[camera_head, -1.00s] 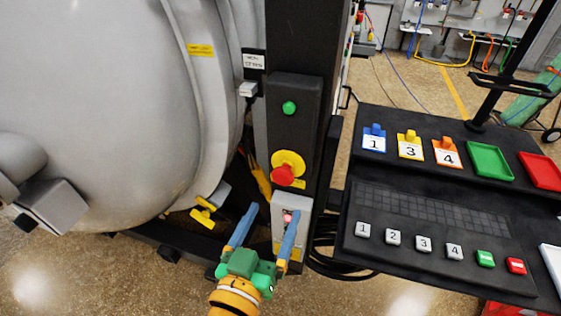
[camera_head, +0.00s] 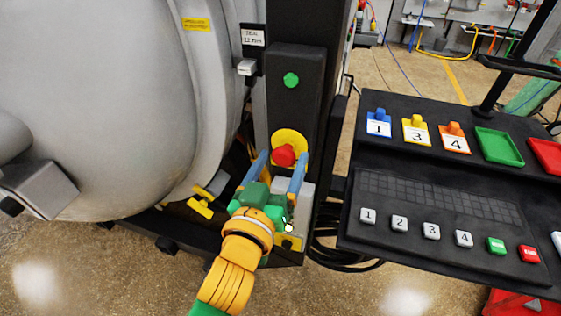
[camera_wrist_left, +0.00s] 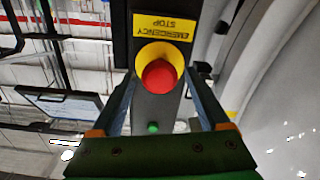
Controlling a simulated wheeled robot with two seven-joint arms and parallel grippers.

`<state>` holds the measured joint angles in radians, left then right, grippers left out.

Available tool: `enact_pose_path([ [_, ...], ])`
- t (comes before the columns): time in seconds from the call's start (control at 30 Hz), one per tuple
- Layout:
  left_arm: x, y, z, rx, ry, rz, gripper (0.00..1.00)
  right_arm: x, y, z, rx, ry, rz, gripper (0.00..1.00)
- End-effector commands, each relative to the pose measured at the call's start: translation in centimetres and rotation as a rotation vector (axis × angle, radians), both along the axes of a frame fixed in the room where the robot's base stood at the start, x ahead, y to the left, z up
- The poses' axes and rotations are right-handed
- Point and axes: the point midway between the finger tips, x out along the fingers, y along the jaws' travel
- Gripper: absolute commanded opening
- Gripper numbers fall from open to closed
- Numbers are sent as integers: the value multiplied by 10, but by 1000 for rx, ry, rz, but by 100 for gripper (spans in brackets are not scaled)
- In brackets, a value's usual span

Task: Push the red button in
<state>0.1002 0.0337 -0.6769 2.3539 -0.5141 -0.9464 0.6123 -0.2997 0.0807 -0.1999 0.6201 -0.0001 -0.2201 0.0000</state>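The red button (camera_head: 284,156) is a round mushroom button on a yellow base (camera_head: 290,140), on a dark upright panel right of the furnace. In the left wrist view the red button (camera_wrist_left: 159,76) is near the middle, with an "EMERGENCY STOP" label (camera_wrist_left: 165,27) upside down above it. My left gripper (camera_head: 283,158) is open, its two blue fingers spread to either side of the red button. In the wrist view the fingers (camera_wrist_left: 160,88) hold nothing. I cannot tell whether they touch the panel. My right gripper is not in view.
A green button (camera_head: 291,80) sits higher on the same panel. A grey box (camera_head: 300,190) is partly hidden behind my gripper. The large grey furnace (camera_head: 90,90) fills the left. A dark console (camera_head: 440,215) with numbered buttons, tags and trays stands right.

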Motion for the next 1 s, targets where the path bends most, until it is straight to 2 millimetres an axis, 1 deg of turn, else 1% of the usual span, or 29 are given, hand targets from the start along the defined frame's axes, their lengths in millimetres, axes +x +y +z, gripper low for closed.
enact_pose_path([
  [0.03, 0, 0, 0, 0, 0, 0, 62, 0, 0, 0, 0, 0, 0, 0],
  [0.07, 0, 0, 0, 0, 0, 0, 54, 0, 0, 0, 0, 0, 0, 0],
  [0.1, 0, 0, 0, 0, 0, 0, 43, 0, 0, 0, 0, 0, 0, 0],
  [0.17, 0, 0, 0, 0, 0, 0, 27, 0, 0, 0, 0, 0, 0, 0],
  [0.2, 0, 0, 0, 0, 0, 0, 16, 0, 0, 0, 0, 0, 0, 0],
  [0.27, 0, 0, 0, 0, 0, 0, 0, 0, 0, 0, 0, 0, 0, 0],
  [0.5, 1, 0, 0, 0, 0, 1, 0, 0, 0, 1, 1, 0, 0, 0],
  [0.7, 16, -4, 1, -1, 1, 0, 0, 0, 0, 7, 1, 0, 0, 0],
  [0.9, 16, -4, 1, -1, -2, -1, 0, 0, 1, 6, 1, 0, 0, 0],
  [0.93, 16, -4, 1, -1, -3, 0, 63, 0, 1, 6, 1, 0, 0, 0],
  [0.97, 16, -4, 1, -1, -3, 0, 72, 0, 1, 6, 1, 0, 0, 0],
  [1.0, 15, -4, 1, -1, -2, -1, 82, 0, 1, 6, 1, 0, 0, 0],
])
